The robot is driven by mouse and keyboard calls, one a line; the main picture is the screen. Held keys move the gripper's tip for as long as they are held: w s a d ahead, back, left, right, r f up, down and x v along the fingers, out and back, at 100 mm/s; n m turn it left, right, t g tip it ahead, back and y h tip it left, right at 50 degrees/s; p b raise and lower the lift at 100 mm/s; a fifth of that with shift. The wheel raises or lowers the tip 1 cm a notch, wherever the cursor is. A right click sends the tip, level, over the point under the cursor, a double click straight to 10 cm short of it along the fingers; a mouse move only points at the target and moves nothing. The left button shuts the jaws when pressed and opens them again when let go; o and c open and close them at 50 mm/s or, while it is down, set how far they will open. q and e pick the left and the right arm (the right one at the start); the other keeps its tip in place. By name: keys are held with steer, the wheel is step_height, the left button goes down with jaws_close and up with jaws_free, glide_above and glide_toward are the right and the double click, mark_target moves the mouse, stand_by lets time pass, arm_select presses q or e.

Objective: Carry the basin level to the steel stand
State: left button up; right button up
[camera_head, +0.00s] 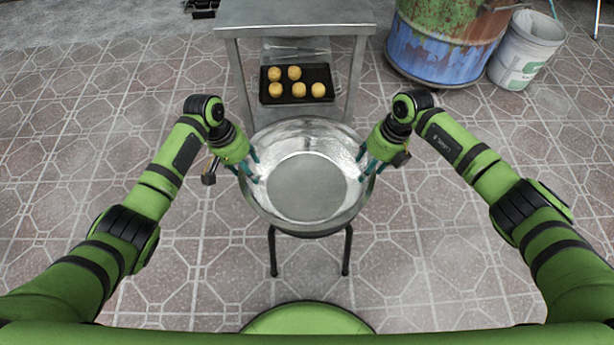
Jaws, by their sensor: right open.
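A wide, round, shiny metal basin (308,188) sits level and empty on a dark-legged stool (348,250) in front of me. The stool's top is hidden under the basin. My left gripper (254,168) is at the basin's left rim, its teal fingers spread. My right gripper (367,163) is at the right rim with its fingers open. I cannot tell whether the fingers touch the rim. The steel stand (294,14), a grey metal table, is just behind the basin.
A black tray (298,98) with several round yellow-brown balls lies on the stand's lower level. A rusty blue-green barrel (432,45) and a white bucket (527,50) stand at the back right. The tiled floor (90,130) is clear on both sides.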

arm_select(q)
steer(key=shift+f, duration=0.1)
arm_select(e)
steer(key=shift+f, duration=0.1)
